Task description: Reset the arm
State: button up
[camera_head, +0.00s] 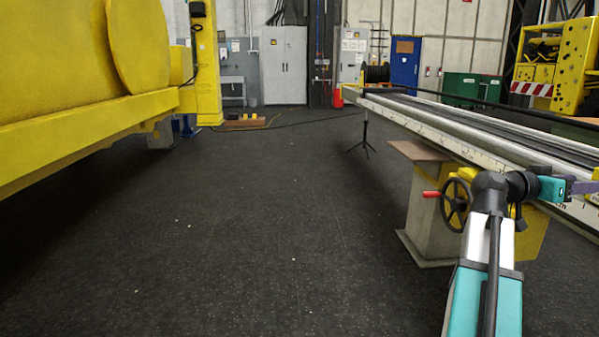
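My arm rises from the bottom right of the head view, with a teal and white link and a dark wrist joint. Its end points right, towards a teal part and a grey-purple piece at the right edge. My gripper's fingers cannot be made out clearly there, so I cannot tell whether it is open or shut, or whether it holds anything. The arm's end is in front of the long boom (480,133), which runs from the middle back to the right edge. I cannot tell whether they touch.
A yellow-and-grey stand with a handwheel (455,204) and red handle supports the boom. A thin tripod (364,135) stands under its far end. A large yellow machine (75,115) fills the left. The dark floor (250,220) between is clear. Cabinets (284,65) line the back.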

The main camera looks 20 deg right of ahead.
jog(key=w+a+f+n+t+y+p, duration=0.1)
jog(key=w+a+f+n+t+p, duration=0.15)
jog(key=w+a+f+p, duration=0.55)
jog(key=w+a+f+n+t+y+p, duration=0.1)
jog(key=w+f+n+t+p, duration=0.15)
jog(key=w+f, duration=0.65)
jog(key=w+a+f+n+y+p, duration=0.2)
jog(key=w+a+f+n+p, duration=0.15)
jog(key=a+f, duration=0.5)
jog(key=w+a+f+n+y+p, duration=0.25)
jog(key=w+a+f+p, duration=0.2)
jog(key=a+f, duration=0.4)
jog(key=s+a+f+n+g+y+p, duration=0.1)
jog(key=s+a+f+y+p, duration=0.15)
jog(key=s+a+f, duration=0.45)
jog(key=s+a+f+n+g+y+p, duration=0.1)
jog(key=s+a+f+n+y+p, duration=0.2)
jog(key=a+f, duration=0.7)
jog(key=s+a+f+n+g+y+p, duration=0.1)
jog(key=s+a+f+g+y+p, duration=0.1)
jog(key=s+a, duration=0.8)
jog(key=s+a+f+n+g+y+p, duration=0.2)
jog(key=s+a+f+y, duration=0.1)
jog(key=s+a, duration=0.8)
jog(key=shift+s+f+y+p, duration=0.15)
jog(key=shift+s+y+p, duration=0.1)
jog(key=shift+y+p, duration=0.05)
